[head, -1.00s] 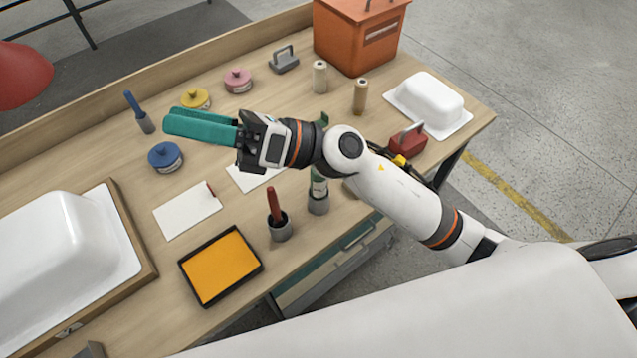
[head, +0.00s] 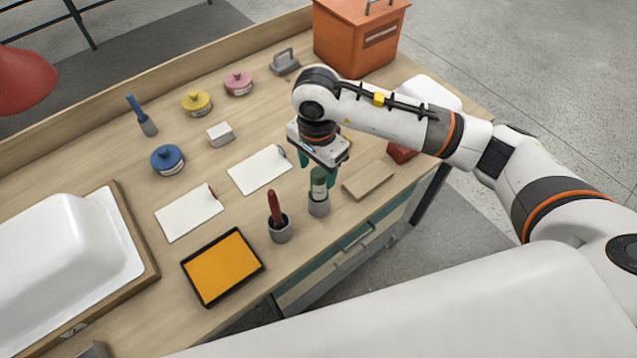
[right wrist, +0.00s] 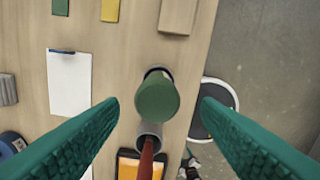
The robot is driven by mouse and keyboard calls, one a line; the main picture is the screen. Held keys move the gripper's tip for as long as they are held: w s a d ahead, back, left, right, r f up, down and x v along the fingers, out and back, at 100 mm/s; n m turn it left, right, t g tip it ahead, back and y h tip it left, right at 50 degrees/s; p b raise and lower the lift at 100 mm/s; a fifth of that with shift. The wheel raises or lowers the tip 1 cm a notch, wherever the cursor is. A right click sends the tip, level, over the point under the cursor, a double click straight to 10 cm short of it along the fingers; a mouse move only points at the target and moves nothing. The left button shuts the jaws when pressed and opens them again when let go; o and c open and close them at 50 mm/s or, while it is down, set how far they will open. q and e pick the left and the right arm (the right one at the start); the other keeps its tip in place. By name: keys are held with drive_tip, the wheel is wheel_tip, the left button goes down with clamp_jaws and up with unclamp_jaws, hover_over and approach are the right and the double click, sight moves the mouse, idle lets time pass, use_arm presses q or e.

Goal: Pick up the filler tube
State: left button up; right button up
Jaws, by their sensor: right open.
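The filler tube (head: 318,186) has a dark green cap and a pale label, and stands upright in a grey cup (head: 319,208) near the table's front edge. In the right wrist view its green cap (right wrist: 157,98) faces the camera between the fingers. My right gripper (head: 319,170) points down just above the tube, with its teal fingers open on either side. In the right wrist view the open gripper (right wrist: 160,105) shows a gap between each finger and the cap. My left gripper is not in view.
A red-handled tool (head: 273,207) stands in a cup close to the left. A wooden block (head: 369,180) lies to the right, and an orange tray (head: 222,267) front left. White sheets (head: 259,170) lie behind. A red box (head: 401,153) is partly hidden by my arm.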

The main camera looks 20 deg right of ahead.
sight(318, 174)
wheel_tip(318, 174, down, 2)
drive_tip(key=shift+f+p, duration=0.25)
drive_tip(key=shift+p, duration=0.05)
drive_tip(key=shift+f+p, duration=0.3)
drive_tip(key=shift+f, duration=0.05)
drive_tip(key=f, duration=0.1)
drive_tip(key=f+p, duration=0.1)
drive_tip(key=f, duration=0.1)
drive_tip(key=shift+w+d+f+p, duration=0.2)
drive_tip(key=shift+f+p, duration=0.1)
drive_tip(key=shift+f, duration=0.4)
drive_tip(key=shift+c, duration=0.2)
drive_tip(key=c, duration=1)
